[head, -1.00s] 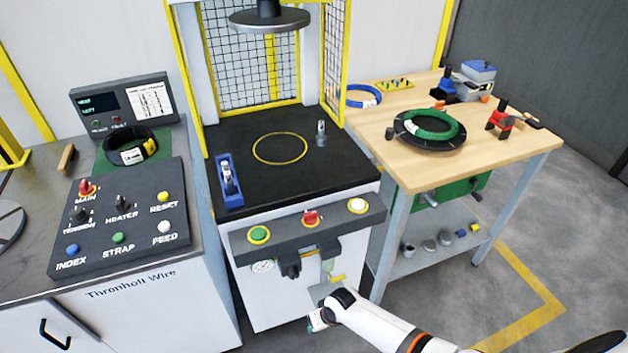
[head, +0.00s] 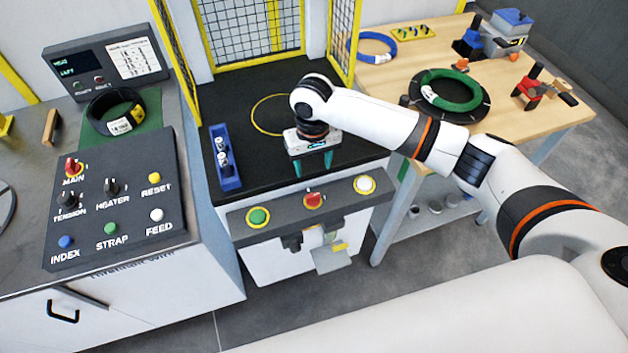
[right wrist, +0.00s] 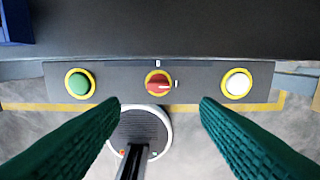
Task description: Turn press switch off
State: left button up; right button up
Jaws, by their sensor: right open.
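The press switch is a red rotary knob (head: 313,200) on a yellow ring, in the middle of the grey panel (head: 285,212) on the press front. In the right wrist view the red knob (right wrist: 158,84) lies level, with a white mark beside its right end and another mark above it. My right gripper (head: 313,165) is open and empty, its green fingers pointing down above and behind the panel. In the right wrist view its fingertips (right wrist: 160,103) stand apart on either side of the knob, not touching it. My left gripper is not in view.
A green button (head: 258,216) and a white button (head: 364,184) flank the knob. A blue holder (head: 230,183) with silver pieces stands on the black press bed. A control console (head: 110,200) is at left; a wooden table (head: 560,115) with coils is at right.

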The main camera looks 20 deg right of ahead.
aim_at(313, 195)
jog(key=f, duration=0.7)
jog(key=f+p, duration=0.1)
jog(key=f, duration=0.3)
jog(key=shift+s+a+f, duration=0.15)
jog(key=shift+s+f, duration=0.05)
jog(key=shift+s, duration=0.1)
jog(key=shift+c, duration=0.6)
jog(key=c, duration=0.9)
